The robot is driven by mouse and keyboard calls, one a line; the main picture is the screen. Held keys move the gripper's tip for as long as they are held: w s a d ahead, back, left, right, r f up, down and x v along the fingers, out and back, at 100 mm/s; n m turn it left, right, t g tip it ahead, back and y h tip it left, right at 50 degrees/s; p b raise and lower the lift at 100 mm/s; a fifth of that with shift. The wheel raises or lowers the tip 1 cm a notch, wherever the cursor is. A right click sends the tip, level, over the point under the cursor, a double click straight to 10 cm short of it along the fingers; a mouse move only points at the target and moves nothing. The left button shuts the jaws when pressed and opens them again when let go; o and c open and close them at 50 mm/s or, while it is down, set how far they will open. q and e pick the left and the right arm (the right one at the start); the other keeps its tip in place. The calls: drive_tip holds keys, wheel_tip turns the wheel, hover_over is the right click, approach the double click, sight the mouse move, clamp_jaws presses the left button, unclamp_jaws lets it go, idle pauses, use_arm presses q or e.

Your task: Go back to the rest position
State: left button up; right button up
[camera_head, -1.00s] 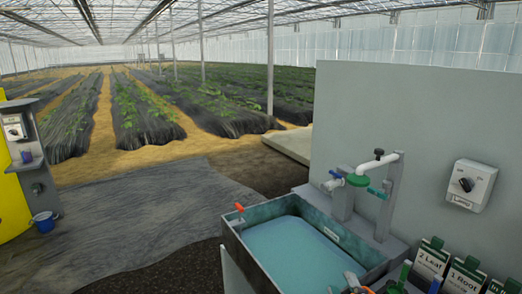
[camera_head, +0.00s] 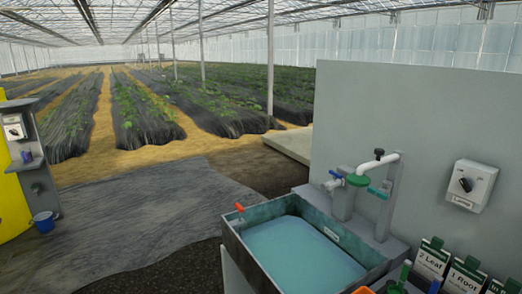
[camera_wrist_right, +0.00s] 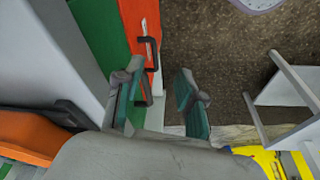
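My right gripper (camera_wrist_right: 158,84) shows in the right wrist view. Its two dark teal fingers stand apart with a clear gap, and I see nothing held between them. Behind the fingers are a green panel, an orange-red panel with dark handles (camera_wrist_right: 148,55), and dark soil. Neither gripper can be made out in the head view, and my left gripper is in no view.
A basin of teal liquid (camera_head: 300,255) stands at the lower right, with a tap and green-handled valve (camera_head: 358,180) behind it. Labelled holders (camera_head: 432,262) stand at the right. A switch box (camera_head: 470,186) hangs on the grey wall.

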wheel_tip(320, 180, down, 13)
drive_tip(key=s, duration=0.2)
drive_tip(key=s+d+f+g, duration=0.2)
drive_tip(key=s+d+f, duration=0.1)
drive_tip(key=s+f, duration=1.4)
wheel_tip(320, 180, down, 3)
drive_tip(key=shift+s+r, duration=0.1)
drive_tip(key=shift+s, duration=0.25)
drive_tip(key=shift+d, duration=0.1)
